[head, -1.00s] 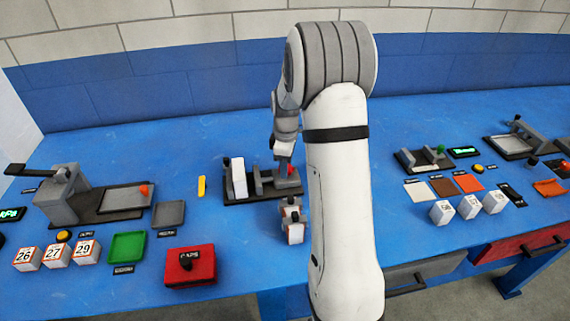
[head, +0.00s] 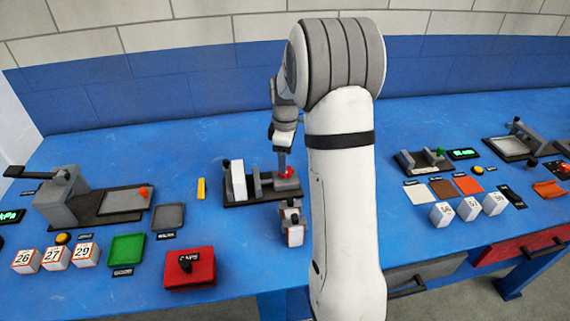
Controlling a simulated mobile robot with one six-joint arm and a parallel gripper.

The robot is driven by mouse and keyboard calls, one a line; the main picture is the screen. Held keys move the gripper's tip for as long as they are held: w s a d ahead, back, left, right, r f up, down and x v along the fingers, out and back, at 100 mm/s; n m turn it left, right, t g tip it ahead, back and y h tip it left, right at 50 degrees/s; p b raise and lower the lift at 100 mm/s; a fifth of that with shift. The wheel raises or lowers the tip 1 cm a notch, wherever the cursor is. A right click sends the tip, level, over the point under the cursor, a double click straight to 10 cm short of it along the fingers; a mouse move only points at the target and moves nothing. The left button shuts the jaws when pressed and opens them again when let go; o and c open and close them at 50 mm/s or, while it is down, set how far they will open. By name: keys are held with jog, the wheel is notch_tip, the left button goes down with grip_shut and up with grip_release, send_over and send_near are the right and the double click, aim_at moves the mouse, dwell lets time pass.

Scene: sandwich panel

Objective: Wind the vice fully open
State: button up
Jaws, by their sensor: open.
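The vice (head: 235,202) stands on a dark base in the middle of the blue bench. A white piece (head: 238,180) stands upright at its left end, with a grey jaw (head: 258,185) to the right of it and a gap between them. A red knob (head: 287,172) sits on the grey block at the vice's right end. My gripper (head: 282,162) points down at this knob from above and is open. The fingertips are small and close to the knob; I cannot tell whether they touch it. My arm covers what lies just right of the vice.
A small white and grey block (head: 292,232) stands just in front of the vice. A red box (head: 190,268) and green tray (head: 126,249) lie front left, beside numbered cubes (head: 55,257). Another fixture with a green knob (head: 440,152) stands to the right.

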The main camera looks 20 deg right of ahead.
notch_tip(320, 180, up, 4)
jog(key=shift+f, duration=0.25)
jog(key=shift+r, duration=0.2)
jog(key=shift+s+a+r, duration=0.1)
jog(key=s+a+r+m, duration=0.2)
jog(key=s+a+m, duration=0.1)
jog(key=s, duration=0.5)
jog(key=s+a+r+m+t, duration=0.1)
jog(key=s+a+m, duration=0.3)
jog(key=s, duration=0.5)
jog(key=s+a+r+m+t, duration=0.1)
jog(key=s+a+r+m, duration=0.2)
jog(key=s, duration=0.6)
jog(key=shift+a+m, duration=0.5)
jog(key=shift+a, duration=0.1)
jog(key=shift+s+t, duration=0.3)
jog(key=shift+s, duration=0.05)
